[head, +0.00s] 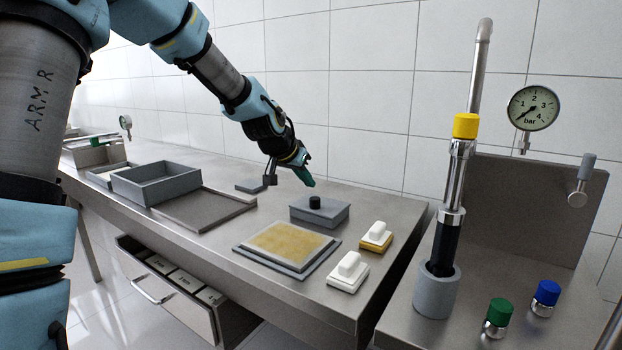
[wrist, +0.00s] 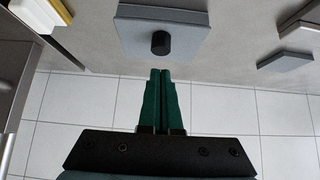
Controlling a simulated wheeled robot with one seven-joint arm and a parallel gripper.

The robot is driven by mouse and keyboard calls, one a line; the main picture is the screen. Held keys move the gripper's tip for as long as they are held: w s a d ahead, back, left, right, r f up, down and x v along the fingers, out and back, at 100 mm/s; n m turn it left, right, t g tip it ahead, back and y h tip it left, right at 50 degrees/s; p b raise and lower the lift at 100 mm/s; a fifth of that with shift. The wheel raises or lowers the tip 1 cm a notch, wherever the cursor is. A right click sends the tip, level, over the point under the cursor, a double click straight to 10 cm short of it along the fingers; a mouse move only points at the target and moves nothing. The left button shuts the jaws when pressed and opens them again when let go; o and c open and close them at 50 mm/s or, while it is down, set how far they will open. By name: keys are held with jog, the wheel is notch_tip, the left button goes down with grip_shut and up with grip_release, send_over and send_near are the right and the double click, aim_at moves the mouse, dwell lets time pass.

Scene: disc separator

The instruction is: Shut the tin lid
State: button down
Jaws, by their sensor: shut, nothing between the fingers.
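The tin (head: 318,218) is a low grey square box on the steel bench, right of centre in the head view. Its grey lid (head: 334,208) lies on top, looks flat, and has a black knob (head: 315,202). I cannot tell whether a gap is left under the lid. In the wrist view the lid (wrist: 190,36) and knob (wrist: 160,43) lie just beyond my fingertips. My gripper (head: 309,182), with green fingers, is shut and empty, above the tin and apart from the knob. In the wrist view the fingers (wrist: 161,72) are together.
A framed yellowish plate (head: 288,245) lies in front of the tin. A white-handled block (head: 348,271) and a yellow-based block (head: 376,237) stand to its right. A grey tray (head: 157,184) and flat plate (head: 205,209) are left. The tiled wall is behind.

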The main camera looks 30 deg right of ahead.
jog(key=s+a+f, duration=0.1)
jog(key=a, duration=0.1)
jog(key=s+a+f, duration=0.1)
jog(key=a, duration=0.1)
jog(key=s+a+f, duration=0.1)
jog(key=a, duration=0.1)
jog(key=shift+s+a+b, duration=0.35)
jog(key=shift+s+b, duration=0.05)
jog(key=s+a+n+y+p, duration=0.2)
jog(key=a+n+y+p, duration=0.3)
jog(key=a, duration=1.3)
jog(key=s+a+r+n+g+y+p, duration=0.1)
jog(key=s+a+r+n+p, duration=0.1)
jog(key=a, duration=0.6)
jog(key=s+a+r+n+g+y+p, duration=0.1)
jog(key=s+a+r+n+p, duration=0.1)
jog(key=s+a, duration=0.5)
jog(key=shift+a+n+p, duration=0.65)
jog(key=shift+a+n, duration=0.35)
jog(key=shift+a, duration=0.1)
